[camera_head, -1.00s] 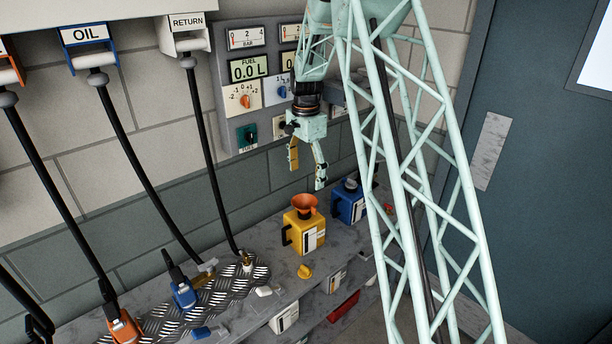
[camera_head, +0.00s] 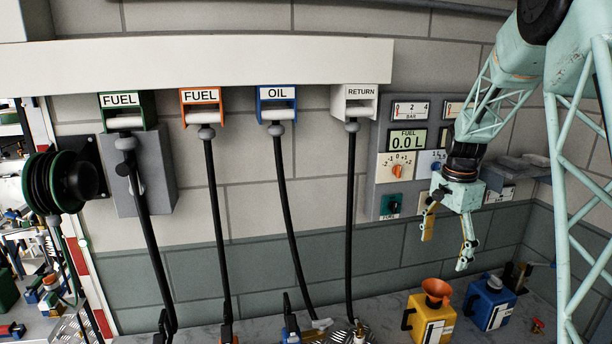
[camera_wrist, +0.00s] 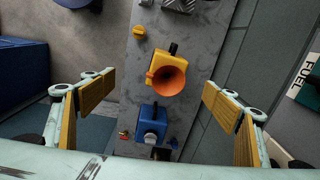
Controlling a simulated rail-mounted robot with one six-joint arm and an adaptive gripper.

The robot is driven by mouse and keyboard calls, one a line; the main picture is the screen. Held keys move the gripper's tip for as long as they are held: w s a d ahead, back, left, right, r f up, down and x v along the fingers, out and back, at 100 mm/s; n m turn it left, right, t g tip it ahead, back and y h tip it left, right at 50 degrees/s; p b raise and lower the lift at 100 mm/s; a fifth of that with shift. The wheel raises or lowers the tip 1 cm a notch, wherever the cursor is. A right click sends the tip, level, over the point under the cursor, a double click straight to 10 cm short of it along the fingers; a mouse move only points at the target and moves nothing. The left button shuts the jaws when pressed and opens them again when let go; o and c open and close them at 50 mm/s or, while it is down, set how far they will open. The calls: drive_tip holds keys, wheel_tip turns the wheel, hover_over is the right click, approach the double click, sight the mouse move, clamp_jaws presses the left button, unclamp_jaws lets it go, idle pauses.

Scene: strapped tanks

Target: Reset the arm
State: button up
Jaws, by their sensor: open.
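My gripper (camera_head: 447,243) hangs fingers down in front of the wall, just right of the control panel. Its two yellow-padded fingers are wide apart with nothing between them. A yellow tank (camera_head: 430,322) with an orange funnel (camera_head: 436,290) stands on the shelf below it. In the wrist view, the funnel (camera_wrist: 166,80) and yellow tank (camera_wrist: 161,60) lie between and well below the fingers (camera_wrist: 155,95). A blue tank (camera_head: 488,305) stands right of the yellow one, and it also shows in the wrist view (camera_wrist: 152,122).
The control panel (camera_head: 418,132) with a 0.0 L fuel display is on the wall left of my gripper. Hoses hang from the FUEL, OIL and RETURN (camera_head: 355,104) holders. A hose reel (camera_head: 62,182) is at the far left. My lattice arm covers the right side.

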drive_tip(key=s+a+r+n+t+b, duration=0.1)
drive_tip(key=s+a+r+n+b, duration=0.1)
drive_tip(key=s+a+r, duration=0.4)
drive_tip(key=s+a+r+n+b, duration=0.1)
drive_tip(key=s+a+r+n, duration=0.15)
drive_tip(key=s, duration=0.65)
drive_tip(key=s+a+r+n+t+b, duration=0.1)
drive_tip(key=s+a+r+n+b, duration=0.1)
drive_tip(key=s+a+r, duration=0.35)
drive_tip(key=s+a+f+n+b, duration=0.1)
drive_tip(key=s+a+n, duration=0.1)
drive_tip(key=s, duration=0.8)
drive_tip(key=s+a+f+n+t+b, duration=0.1)
drive_tip(key=s+a+f+n+b, duration=0.1)
drive_tip(key=s, duration=0.8)
drive_tip(key=s+a+f+n+b, duration=0.1)
drive_tip(key=s+n, duration=0.3)
drive_tip(key=s, duration=0.6)
drive_tip(key=shift+s+a+f+t+b, duration=0.15)
drive_tip(key=shift+s+a+t+b, duration=0.15)
drive_tip(key=shift+a+b, duration=0.2)
drive_tip(key=shift+w, duration=0.1)
